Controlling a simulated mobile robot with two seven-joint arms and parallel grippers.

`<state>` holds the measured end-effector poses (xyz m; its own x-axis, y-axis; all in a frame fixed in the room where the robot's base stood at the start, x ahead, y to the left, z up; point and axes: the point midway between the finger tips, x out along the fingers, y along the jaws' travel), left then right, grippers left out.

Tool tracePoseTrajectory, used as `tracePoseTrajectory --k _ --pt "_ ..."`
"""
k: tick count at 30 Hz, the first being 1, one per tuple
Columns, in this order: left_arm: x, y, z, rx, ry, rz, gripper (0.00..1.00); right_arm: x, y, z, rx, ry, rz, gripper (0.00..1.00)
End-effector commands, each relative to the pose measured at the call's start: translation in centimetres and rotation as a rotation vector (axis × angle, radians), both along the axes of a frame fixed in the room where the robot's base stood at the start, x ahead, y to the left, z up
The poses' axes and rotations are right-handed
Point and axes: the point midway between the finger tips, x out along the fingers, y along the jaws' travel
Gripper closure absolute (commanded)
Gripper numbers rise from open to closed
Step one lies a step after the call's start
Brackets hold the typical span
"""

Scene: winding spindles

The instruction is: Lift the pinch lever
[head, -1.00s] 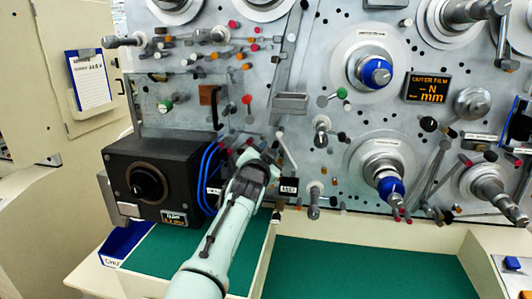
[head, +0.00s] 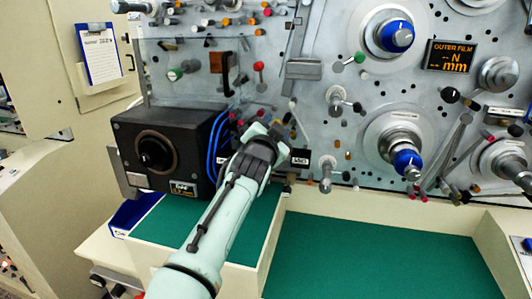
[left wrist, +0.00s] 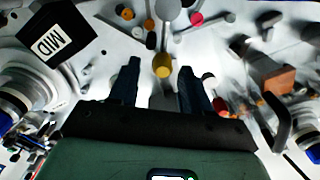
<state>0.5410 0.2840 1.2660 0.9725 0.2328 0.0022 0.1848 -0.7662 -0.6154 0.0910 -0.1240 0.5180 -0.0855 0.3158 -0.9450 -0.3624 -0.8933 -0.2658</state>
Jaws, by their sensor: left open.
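My left gripper (head: 268,128) is in front of the lower left part of the machine panel, right of the black box. In the left wrist view its two dark fingers (left wrist: 158,85) are apart with nothing held between them. A yellow-orange round knob (left wrist: 162,66) shows between and just beyond the fingertips; I cannot tell its distance. A metal post (left wrist: 170,18) stands above it in that view. Several small levers and pins surround the gripper, and I cannot tell which one is the pinch lever. My arm hides part of the panel. My right gripper is not in view.
A black box (head: 160,150) with blue cables (head: 217,140) stands left of the gripper. A black labelled block (head: 299,163) is close on its right, also in the left wrist view (left wrist: 58,42). Spindles (head: 402,158) stick out farther right. Green mats (head: 370,255) below are clear.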

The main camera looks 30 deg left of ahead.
Motion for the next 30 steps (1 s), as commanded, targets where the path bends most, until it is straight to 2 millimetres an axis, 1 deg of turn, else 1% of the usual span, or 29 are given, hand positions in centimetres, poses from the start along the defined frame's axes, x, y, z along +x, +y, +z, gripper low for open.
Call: tracePoseTrajectory --k 1,9,21,25,30 --pt "-0.6 -0.2 -0.4 -0.003 0.000 -0.003 0.52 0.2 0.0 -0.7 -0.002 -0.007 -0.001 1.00" --pt "-3.1 -0.9 -0.3 -0.003 0.000 -0.004 0.52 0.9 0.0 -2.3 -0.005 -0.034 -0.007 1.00" --pt "-6.9 -1.8 -0.2 0.002 0.001 -0.003 0.52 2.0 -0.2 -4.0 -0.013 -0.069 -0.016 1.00" --pt "-7.8 -1.9 -0.2 0.001 0.001 -0.002 0.52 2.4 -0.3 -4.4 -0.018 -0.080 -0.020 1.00" --pt "-8.4 -1.9 -0.1 -0.001 0.002 0.000 0.52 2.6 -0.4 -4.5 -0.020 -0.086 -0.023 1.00"
